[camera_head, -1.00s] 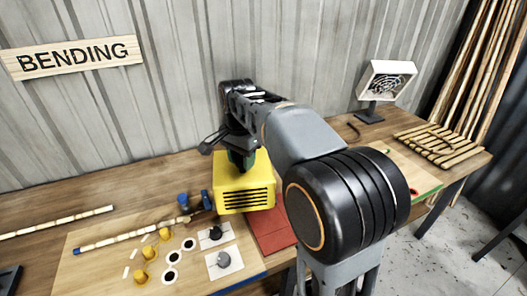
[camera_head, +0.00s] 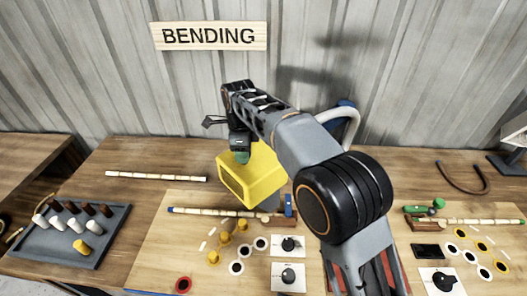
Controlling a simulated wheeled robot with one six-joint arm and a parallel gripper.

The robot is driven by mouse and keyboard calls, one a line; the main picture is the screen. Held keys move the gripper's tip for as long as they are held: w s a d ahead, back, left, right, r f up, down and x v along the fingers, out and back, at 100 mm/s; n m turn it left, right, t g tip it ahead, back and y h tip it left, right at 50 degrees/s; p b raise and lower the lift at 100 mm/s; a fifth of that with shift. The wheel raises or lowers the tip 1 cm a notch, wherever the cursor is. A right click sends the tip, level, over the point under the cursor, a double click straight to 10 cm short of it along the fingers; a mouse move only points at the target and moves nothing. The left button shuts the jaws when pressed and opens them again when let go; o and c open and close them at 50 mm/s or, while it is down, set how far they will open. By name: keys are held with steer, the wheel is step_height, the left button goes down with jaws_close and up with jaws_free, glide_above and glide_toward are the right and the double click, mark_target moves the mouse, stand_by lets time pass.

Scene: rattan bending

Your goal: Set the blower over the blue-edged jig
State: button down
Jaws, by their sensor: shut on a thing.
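The blower is a yellow box (camera_head: 254,178) with a dark green top part. My gripper (camera_head: 240,152) is shut on this green part, and the fingertips are partly hidden. In the picture the blower overlaps the back edge of the blue-edged jig (camera_head: 180,235), behind its rattan pole; its height above the board is hard to judge. The jig is a pale board with a blue strip at its front edge. On it lie a blue-tipped rattan pole (camera_head: 215,212), a blue peg (camera_head: 288,205), yellow pegs (camera_head: 226,238) and black-and-white discs.
A grey tray (camera_head: 40,246) with several dark and white pegs stands at the left. A rattan pole (camera_head: 155,176) lies near the wall. My arm hides the bench middle. A second jig (camera_head: 440,236) with a green clamp (camera_head: 428,207) is at the right, near a dark curved piece (camera_head: 462,180).

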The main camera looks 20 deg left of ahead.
steer(key=shift+w+a+m, duration=0.3)
steer(key=shift+w+a, duration=0.45)
steer(key=shift+a, duration=0.2)
steer(key=c, duration=0.6)
jaws_free()
steer(key=shift+r, duration=5.85)
steer(key=shift+r, duration=0.15)
steer(key=shift+s+d, duration=0.1)
steer(key=shift+d, duration=0.05)
